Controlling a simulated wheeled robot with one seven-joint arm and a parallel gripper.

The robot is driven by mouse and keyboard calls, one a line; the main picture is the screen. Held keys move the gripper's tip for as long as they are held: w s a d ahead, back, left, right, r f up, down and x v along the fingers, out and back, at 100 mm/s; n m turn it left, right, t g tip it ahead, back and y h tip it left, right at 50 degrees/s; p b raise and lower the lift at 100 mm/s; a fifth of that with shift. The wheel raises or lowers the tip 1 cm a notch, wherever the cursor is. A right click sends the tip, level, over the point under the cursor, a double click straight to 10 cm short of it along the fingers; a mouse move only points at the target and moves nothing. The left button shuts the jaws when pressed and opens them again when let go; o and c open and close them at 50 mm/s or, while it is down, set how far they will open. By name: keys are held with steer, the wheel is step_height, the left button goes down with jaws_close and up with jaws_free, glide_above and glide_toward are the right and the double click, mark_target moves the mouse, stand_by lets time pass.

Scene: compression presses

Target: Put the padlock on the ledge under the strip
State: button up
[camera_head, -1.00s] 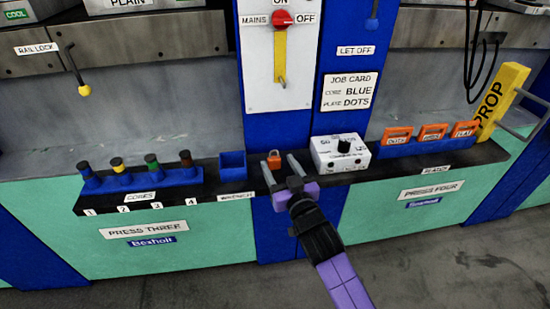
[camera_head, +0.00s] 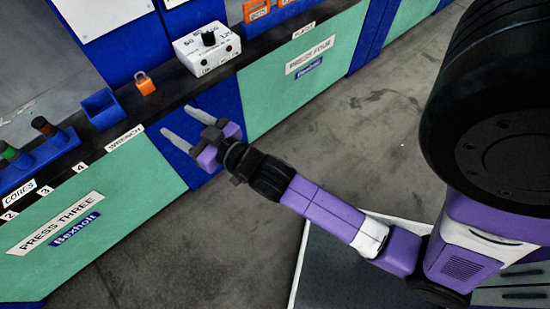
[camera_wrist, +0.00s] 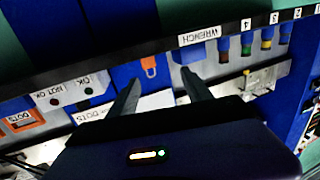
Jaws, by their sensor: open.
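The orange padlock (camera_head: 145,84) rests on the black ledge (camera_head: 172,93), between a blue holder and a white control box. It also shows in the wrist view (camera_wrist: 149,67), with its shackle visible. My gripper (camera_head: 176,123) is open and empty. It is in front of the ledge, apart from the padlock and lower right of it in the head view. In the wrist view the padlock appears beyond and between the two dark fingers (camera_wrist: 161,77). I cannot make out which part is the strip.
The empty-looking blue holder (camera_head: 103,108) is left of the padlock. The white box (camera_head: 207,47) with a black knob is to its right. Cores in a blue rack (camera_head: 40,148) stand further left, orange plates (camera_head: 257,10) further right. Open floor lies before the presses.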

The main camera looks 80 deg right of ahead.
steer(key=s+a+n+y, duration=0.1)
steer(key=s+a, duration=0.3)
steer(key=s, duration=0.4)
steer(key=s+a+r+n+g+y, duration=0.1)
steer(key=s+a+y, duration=0.2)
steer(key=s, duration=0.6)
steer(key=s+a+n+y, duration=0.1)
steer(key=s+a+n, duration=0.1)
steer(key=s+a, duration=0.3)
steer(key=s, duration=0.3)
steer(key=shift+s+a+r+g+y, duration=0.25)
steer(key=shift+a+g+y, duration=0.1)
steer(key=shift+g+y, duration=0.05)
step_height(320, 180, up, 8)
steer(key=p, duration=0.8)
steer(key=shift+o, duration=0.2)
